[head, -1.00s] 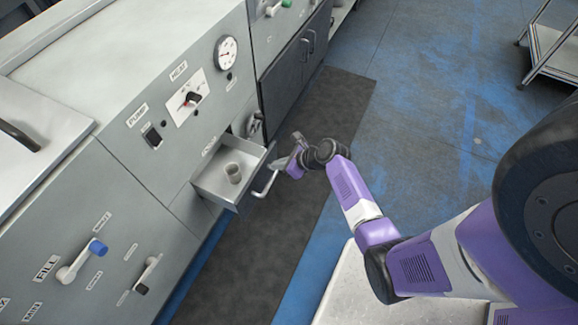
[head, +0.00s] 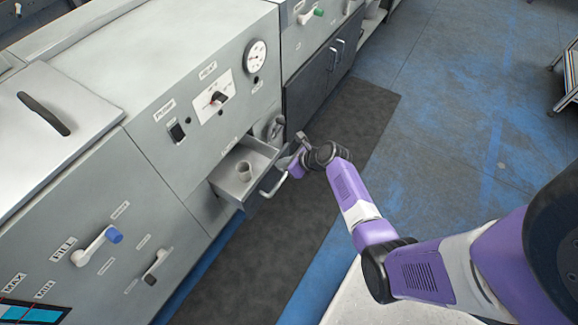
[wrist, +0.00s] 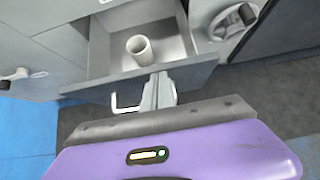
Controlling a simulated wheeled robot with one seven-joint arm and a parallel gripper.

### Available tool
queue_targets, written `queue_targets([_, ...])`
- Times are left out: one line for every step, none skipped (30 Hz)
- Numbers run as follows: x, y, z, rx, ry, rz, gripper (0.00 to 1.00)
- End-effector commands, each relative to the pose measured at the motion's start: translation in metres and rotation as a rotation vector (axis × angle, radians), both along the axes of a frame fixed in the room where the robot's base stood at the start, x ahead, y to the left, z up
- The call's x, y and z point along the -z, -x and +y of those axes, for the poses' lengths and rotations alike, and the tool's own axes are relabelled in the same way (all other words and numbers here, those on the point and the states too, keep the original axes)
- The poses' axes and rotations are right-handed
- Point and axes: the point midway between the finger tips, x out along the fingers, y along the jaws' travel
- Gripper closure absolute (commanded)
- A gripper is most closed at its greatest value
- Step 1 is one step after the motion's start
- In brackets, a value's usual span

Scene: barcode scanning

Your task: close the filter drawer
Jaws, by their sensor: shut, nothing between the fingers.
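The filter drawer (head: 228,184) sticks out of the grey machine front, open, with a pale cylindrical cup (head: 244,171) standing inside. In the wrist view the drawer (wrist: 189,73) lies ahead, with the cup (wrist: 140,50) in it. The drawer's handle (head: 272,187) is a light bar on its front; in the wrist view the handle (wrist: 118,106) shows just left of my fingers. My gripper (head: 285,164) is shut and empty at the drawer front, near the handle's right end. In the wrist view my gripper (wrist: 158,80) reaches the drawer's front edge; I cannot tell whether it touches.
A round handwheel (head: 275,128) is on the machine just right of the drawer, also in the wrist view (wrist: 231,20). Lever valves, including a blue-tipped one (head: 97,243), are on the left panel. A dark mat (head: 330,165) covers the floor in front.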

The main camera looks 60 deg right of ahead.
Motion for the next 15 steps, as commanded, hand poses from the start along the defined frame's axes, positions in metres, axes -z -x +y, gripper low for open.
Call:
queue_targets([-0.001,-0.013,0.001,-0.004,-0.001,-0.002,1.0])
queue_targets([-0.002,-0.02,0.001,-0.004,-0.001,-0.003,1.0])
queue_targets([-0.001,-0.03,0.002,-0.004,0.0,-0.003,1.0])
queue_targets([-0.001,-0.037,0.002,-0.005,-0.001,-0.003,1.0])
queue_targets([-0.001,-0.045,0.003,-0.005,-0.001,-0.003,1.0])
queue_targets([-0.001,-0.055,0.002,-0.004,0.001,-0.003,1.0])
queue_targets([0.0,-0.062,0.003,-0.004,-0.001,-0.003,1.0])
queue_targets([0.0,-0.069,0.004,-0.005,-0.001,-0.003,1.0])
queue_targets([0.0,-0.078,0.004,-0.005,-0.001,-0.003,1.0])
queue_targets([0.001,-0.085,0.004,-0.004,0.0,-0.002,1.0])
queue_targets([0.001,-0.092,0.004,-0.004,0.0,-0.003,1.0])
queue_targets([0.001,-0.1,0.005,-0.004,-0.002,-0.003,1.0])
queue_targets([0.001,-0.106,0.005,-0.004,-0.002,-0.003,1.0])
queue_targets([0.002,-0.111,0.005,-0.004,-0.001,-0.002,1.0])
queue_targets([0.002,-0.118,0.005,-0.003,-0.001,-0.002,1.0])
